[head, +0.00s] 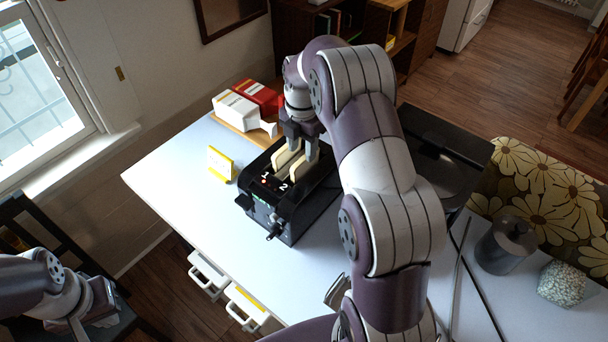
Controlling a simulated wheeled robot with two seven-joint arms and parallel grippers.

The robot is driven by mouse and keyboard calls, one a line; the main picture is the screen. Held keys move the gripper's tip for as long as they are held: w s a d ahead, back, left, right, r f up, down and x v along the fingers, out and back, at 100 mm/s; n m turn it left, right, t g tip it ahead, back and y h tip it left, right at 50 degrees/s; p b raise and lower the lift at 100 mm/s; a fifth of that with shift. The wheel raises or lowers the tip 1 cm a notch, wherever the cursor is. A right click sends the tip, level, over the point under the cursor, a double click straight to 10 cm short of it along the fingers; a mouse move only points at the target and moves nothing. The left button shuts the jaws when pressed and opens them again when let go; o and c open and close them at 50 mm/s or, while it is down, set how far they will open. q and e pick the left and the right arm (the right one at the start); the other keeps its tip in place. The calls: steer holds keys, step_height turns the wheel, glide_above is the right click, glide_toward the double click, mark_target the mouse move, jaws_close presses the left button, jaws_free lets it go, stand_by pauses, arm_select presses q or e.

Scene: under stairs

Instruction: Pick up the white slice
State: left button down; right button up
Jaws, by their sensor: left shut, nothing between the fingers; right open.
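A black toaster (290,207) stands on the white table, with the numbers 1 and 2 on its top. Two pale slices stick up from its slots: the slice behind number 1 (284,163) and the slice behind number 2 (300,174). Which one counts as the white slice is hard to tell. My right gripper (299,149) is open and points down at the far end of the slices, its fingers close to their tops. Whether it touches them cannot be made out. My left gripper (100,312) is shut and empty at the lower left, away from the table.
A wooden board (255,136) with white and red cartons (236,110) lies behind the toaster. A small yellow-and-white card (220,162) stands to its left. A black object (440,165), a dark canister (505,246) and a speckled block (562,284) are right. The table's front left is clear.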

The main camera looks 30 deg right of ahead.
mark_target(304, 158)
steer(key=f, duration=0.1)
steer(key=f+p, duration=0.2)
steer(key=shift+s+d+f, duration=0.2)
steer(key=shift+d+f, duration=0.05)
steer(key=shift+f, duration=0.35)
steer(key=shift+w+a, duration=0.1)
steer(key=shift+c, duration=0.9)
steer(key=c, duration=0.6)
steer(key=shift+r, duration=0.1)
step_height(304, 158, up, 4)
steer(key=b, duration=0.2)
steer(key=shift+r+b, duration=0.25)
steer(key=shift+b, duration=0.05)
step_height(304, 158, up, 13)
steer(key=p, duration=1.2)
steer(key=shift+r, duration=0.2)
